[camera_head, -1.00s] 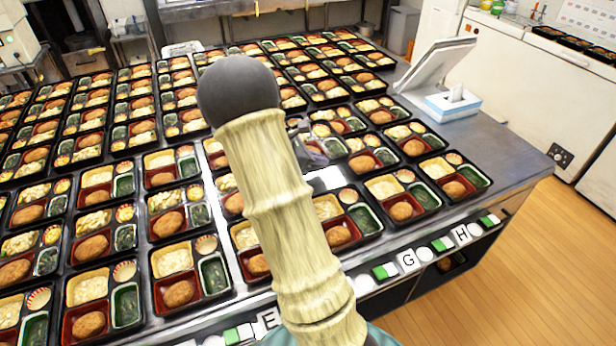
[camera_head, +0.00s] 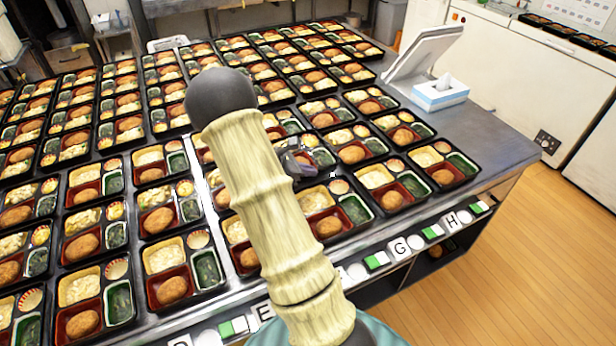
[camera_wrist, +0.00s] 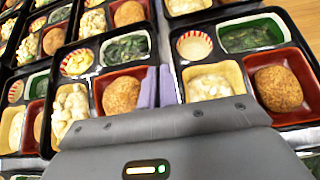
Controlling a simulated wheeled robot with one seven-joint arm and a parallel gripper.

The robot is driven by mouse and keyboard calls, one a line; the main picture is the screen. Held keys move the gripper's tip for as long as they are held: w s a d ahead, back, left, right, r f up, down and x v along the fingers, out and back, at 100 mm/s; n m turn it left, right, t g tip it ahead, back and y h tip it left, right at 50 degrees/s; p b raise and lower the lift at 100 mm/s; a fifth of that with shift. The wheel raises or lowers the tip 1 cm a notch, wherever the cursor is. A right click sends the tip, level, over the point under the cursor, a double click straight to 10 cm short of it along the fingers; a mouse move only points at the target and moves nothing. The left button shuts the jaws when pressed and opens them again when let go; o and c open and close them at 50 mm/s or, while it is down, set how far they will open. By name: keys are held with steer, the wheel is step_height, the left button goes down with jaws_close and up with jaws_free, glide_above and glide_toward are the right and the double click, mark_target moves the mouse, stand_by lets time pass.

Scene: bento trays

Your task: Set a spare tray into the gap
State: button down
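My gripper (camera_head: 298,163) is low over the tray rows, right of my forearm in the head view. In the wrist view its two purple-grey fingers (camera_wrist: 158,87) stand close together astride the right wall of a black bento tray (camera_wrist: 100,67), apparently shut on it. That tray holds a croquette, greens, pale salad and a small striped cup. A front-row tray (camera_wrist: 180,62) lies beside the gripped one. How far the gripped tray is above the counter I cannot tell.
Filled trays stand close around the gap, including one in front (camera_head: 330,210) and one to the right (camera_head: 360,150). A tissue box (camera_head: 440,93) and a tilted white panel stand at the counter's right end. Letter markers (camera_head: 400,247) line the front edge.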

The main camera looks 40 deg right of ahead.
mark_target(307, 178)
steer(key=shift+f, duration=1.35)
steer(key=shift+w+f, duration=0.1)
steer(key=shift+f, duration=0.1)
steer(key=c, duration=1.9)
jaws_free()
steer(key=shift+c, duration=0.2)
steer(key=shift+r, duration=0.25)
steer(key=v, duration=1.2)
